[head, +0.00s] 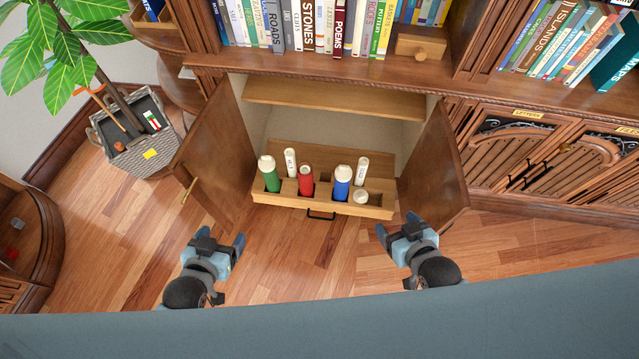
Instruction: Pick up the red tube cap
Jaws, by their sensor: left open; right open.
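The red tube (305,183) stands upright in the middle of a wooden tray-like drawer (330,207) in the open cabinet. Its pale cap (306,170) sits on its top end. A green tube (271,180) with a white top stands to its left, and a blue tube (342,188) with a white top to its right. My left gripper (222,240) is open and empty, in front and left of the drawer. My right gripper (397,227) is open and empty, in front and right of the drawer. Neither touches a tube.
White labelled rolls (290,160) stand behind the tubes, and a short white round piece (361,196) sits at the drawer's right. The left door (215,155) and right door (437,165) stand open on either side. A shelf (320,95) lies above. The floor in front is clear.

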